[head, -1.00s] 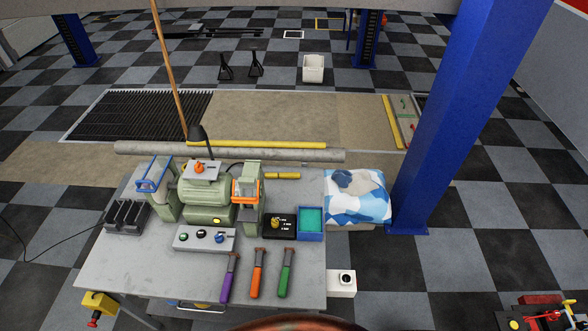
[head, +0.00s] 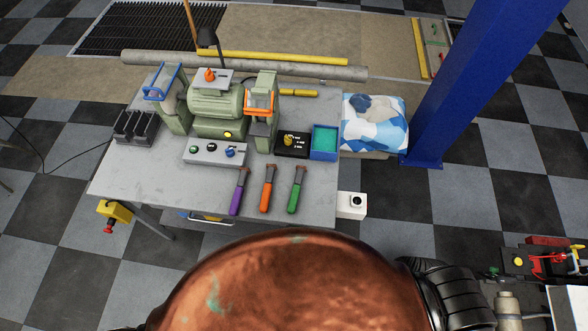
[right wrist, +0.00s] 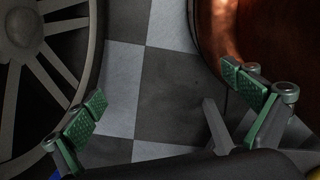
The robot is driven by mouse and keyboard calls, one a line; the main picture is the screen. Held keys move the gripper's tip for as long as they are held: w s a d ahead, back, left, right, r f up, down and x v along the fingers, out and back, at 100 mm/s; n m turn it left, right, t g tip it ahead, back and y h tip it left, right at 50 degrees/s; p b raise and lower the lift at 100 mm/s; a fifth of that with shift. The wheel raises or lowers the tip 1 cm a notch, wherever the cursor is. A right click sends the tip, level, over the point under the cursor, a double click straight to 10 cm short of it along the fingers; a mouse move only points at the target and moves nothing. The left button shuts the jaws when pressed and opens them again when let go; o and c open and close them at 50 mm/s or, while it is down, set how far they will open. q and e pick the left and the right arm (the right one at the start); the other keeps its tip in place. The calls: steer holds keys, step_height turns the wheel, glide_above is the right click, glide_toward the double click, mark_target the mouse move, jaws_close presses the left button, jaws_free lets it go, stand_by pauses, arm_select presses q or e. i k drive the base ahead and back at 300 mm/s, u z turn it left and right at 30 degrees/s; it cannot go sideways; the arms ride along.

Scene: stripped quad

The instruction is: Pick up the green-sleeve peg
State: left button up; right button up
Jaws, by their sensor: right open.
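The green-sleeve peg (head: 295,190) lies on the grey workbench (head: 140,172) near its front right corner in the head view. Its green sleeve points towards the bench's front edge and its bare brownish end points away. An orange-sleeve peg (head: 267,189) and a purple-sleeve peg (head: 239,192) lie in a row to its left. My right gripper (right wrist: 164,88) is open and empty in the right wrist view, over the checkered floor, with no peg in sight there. Neither gripper shows in the head view.
A bench grinder (head: 218,108) and a switch box (head: 215,152) stand behind the pegs. A black gauge block (head: 292,145) and a blue tray (head: 324,155) sit behind the green peg. A blue post (head: 470,85) rises right of the bench. The bench's front left is clear.

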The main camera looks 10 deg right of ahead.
mark_target(300, 170)
steer(key=u, duration=1.35)
steer(key=k, duration=0.6)
steer(key=z, duration=0.3)
